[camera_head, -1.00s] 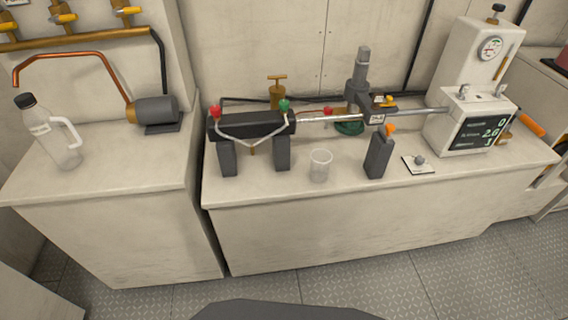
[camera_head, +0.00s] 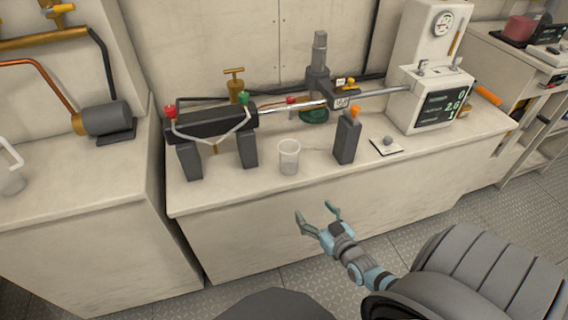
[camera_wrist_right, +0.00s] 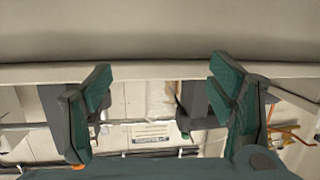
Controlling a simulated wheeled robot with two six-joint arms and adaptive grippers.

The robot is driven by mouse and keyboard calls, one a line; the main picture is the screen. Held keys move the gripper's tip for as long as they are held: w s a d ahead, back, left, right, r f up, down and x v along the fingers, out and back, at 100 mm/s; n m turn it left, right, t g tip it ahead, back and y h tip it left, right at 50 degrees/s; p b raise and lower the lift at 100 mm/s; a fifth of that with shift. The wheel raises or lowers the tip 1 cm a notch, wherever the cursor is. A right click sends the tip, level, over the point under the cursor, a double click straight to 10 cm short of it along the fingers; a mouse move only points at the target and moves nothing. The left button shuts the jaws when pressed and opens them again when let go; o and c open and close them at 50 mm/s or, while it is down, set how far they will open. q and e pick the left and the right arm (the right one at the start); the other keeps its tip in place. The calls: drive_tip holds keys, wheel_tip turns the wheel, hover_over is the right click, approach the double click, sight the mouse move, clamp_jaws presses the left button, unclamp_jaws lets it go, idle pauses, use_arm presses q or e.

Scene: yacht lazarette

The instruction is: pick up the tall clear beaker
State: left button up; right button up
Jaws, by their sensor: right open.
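The tall clear beaker (camera_head: 289,158) stands upright on the pale counter (camera_head: 310,184), near its front edge, between a dark stand leg and a dark grey block. My right gripper (camera_head: 315,211) is open and empty in front of the counter, just short of the beaker and slightly right of it in the head view. In the right wrist view my open gripper (camera_wrist_right: 160,92) has its teal fingers spread wide. My left gripper is not in view.
The dark grey block with an orange top (camera_head: 347,139) stands right of the beaker. The black bar on legs (camera_head: 210,124) stands left of it, with a metal rod behind.

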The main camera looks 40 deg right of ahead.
sight(288, 158)
drive_tip(key=w+r+t, duration=0.2)
drive_tip(key=w+r, duration=0.2)
drive_tip(key=r, duration=0.3)
drive_tip(key=w+b, duration=0.2)
drive_tip(key=w, duration=0.2)
drive_tip(key=w+d+b, duration=0.1)
drive_tip(key=w+b, duration=0.1)
drive_tip(key=w, duration=0.2)
drive_tip(key=w+d+b, duration=0.1)
drive_tip(key=w+b, duration=0.1)
drive_tip(key=w, duration=0.2)
drive_tip(key=shift+w+d+r+b, duration=0.2)
drive_tip(key=shift+d+b, duration=0.05)
drive_tip(key=shift+b, duration=0.05)
drive_tip(key=shift+w+r, duration=0.1)
drive_tip(key=shift+w, duration=0.1)
drive_tip(key=shift+d, duration=0.1)
drive_tip(key=shift+c, duration=0.6)
drive_tip(key=shift+r, duration=0.1)
drive_tip(key=c, duration=1.2)
drive_tip(key=shift+r, duration=0.1)
